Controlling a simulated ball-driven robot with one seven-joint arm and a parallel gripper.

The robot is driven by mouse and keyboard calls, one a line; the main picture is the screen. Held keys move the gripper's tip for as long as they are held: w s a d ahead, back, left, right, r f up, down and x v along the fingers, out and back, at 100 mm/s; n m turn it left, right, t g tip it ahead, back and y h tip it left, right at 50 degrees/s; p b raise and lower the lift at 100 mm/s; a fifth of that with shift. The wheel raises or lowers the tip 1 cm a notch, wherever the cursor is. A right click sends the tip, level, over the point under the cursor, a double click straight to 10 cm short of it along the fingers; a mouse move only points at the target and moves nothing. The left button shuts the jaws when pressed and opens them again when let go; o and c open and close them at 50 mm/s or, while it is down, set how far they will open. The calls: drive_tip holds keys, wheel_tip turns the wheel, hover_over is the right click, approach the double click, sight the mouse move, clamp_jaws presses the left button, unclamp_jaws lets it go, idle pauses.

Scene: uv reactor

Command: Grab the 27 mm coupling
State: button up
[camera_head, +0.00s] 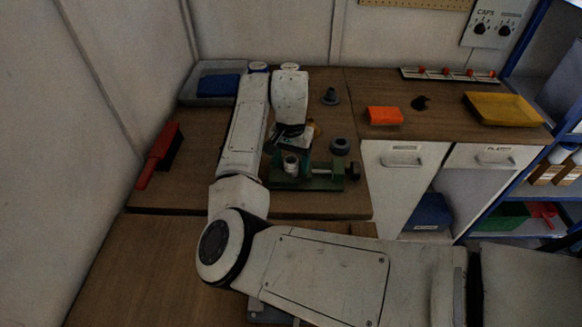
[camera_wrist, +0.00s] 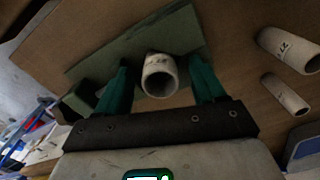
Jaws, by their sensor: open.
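In the wrist view, a short pale tube (camera_wrist: 160,76) with an open end and dark marks I cannot read stands between the spread green fingers of my gripper (camera_wrist: 163,82). No firm contact shows. It appears in the head view as a pale tube (camera_head: 290,164) at the green vise (camera_head: 318,180), just below my open gripper (camera_head: 293,145). At the right of the wrist view lie a wider pale tube (camera_wrist: 290,49), whose lettering seems to read 27, and a narrower pale tube (camera_wrist: 285,95). Which tube is the 27 mm coupling is not certain.
A blue item lies in a grey tray (camera_head: 190,98) at the back left. A red-handled brush (camera_head: 161,155) lies at the left. An orange block (camera_head: 385,116) and a yellow tray (camera_head: 503,110) lie at the right. A dark ring (camera_head: 340,146) sits behind the vise.

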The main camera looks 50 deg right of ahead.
drive_tip(key=c, duration=1.1)
drive_tip(key=shift+r, duration=0.1)
drive_tip(key=shift+c, duration=0.2)
